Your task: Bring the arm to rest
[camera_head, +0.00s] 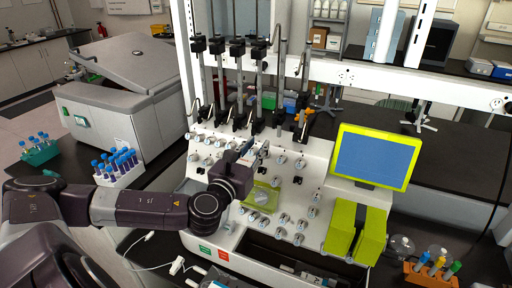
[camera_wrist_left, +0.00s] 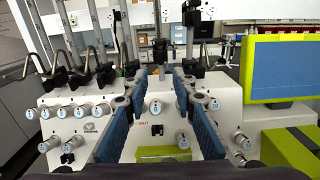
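My left arm reaches in from the left in the head view, and its gripper (camera_head: 252,152) is in front of the white cell processor (camera_head: 313,150). In the left wrist view the gripper (camera_wrist_left: 160,110) shows two blue-padded fingers spread apart, with nothing between them. Behind the fingers is the processor's white panel with several grey-white knobs. A yellow-green part (camera_wrist_left: 163,154) of the processor lies low between the fingers. I cannot tell whether the fingers touch the panel. My right gripper is in neither view.
A screen with a yellow-green frame (camera_head: 375,157) stands right of the panel. A white rack of blue-capped tubes (camera_head: 119,176) is near my left arm. A grey centrifuge-like machine (camera_head: 120,90) stands at the left. An orange tube rack (camera_head: 430,276) sits at the lower right.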

